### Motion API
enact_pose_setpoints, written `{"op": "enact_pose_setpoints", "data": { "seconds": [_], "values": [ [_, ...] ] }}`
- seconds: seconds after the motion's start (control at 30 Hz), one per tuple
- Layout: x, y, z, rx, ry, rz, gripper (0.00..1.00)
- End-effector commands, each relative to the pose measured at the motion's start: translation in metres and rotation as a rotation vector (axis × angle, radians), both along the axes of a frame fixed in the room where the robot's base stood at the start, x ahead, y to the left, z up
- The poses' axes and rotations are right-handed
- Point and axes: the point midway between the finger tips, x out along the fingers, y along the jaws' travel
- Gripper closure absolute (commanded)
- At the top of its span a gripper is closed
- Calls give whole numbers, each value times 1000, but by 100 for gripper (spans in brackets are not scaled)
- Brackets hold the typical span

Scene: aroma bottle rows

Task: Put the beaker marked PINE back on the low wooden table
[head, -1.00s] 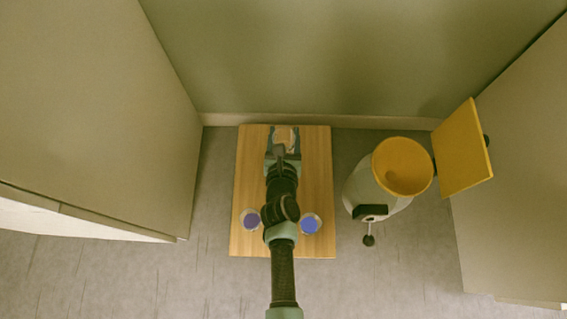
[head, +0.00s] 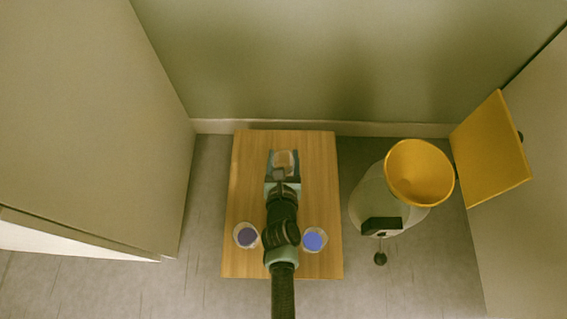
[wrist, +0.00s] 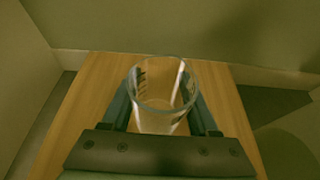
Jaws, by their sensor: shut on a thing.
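A clear beaker is between the fingers of my gripper (wrist: 163,118) in the wrist view, upright with its open rim (wrist: 162,62) facing up. It has dark markings on its side that I cannot read. My gripper is shut on it, over the far half of the low wooden table (head: 318,185). In the head view the beaker (head: 285,158) shows as a pale brownish round at the end of my gripper (head: 284,163). I cannot tell whether its base touches the table.
A pale bin with a yellow funnel-like top (head: 420,173) and a yellow panel (head: 490,150) are to the right. Walls close in behind and left.

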Motion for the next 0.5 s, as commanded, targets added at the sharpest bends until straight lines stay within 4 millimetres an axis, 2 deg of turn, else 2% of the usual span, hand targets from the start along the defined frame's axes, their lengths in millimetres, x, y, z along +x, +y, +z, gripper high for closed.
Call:
{"op": "enact_pose_setpoints", "data": {
  "seconds": [0.03,0.13,0.5],
  "values": [
    [0,0,-14,1,0,0,98],
    [0,0,-23,1,0,0,98],
    [0,0,-24,0,0,0,98]
  ]
}}
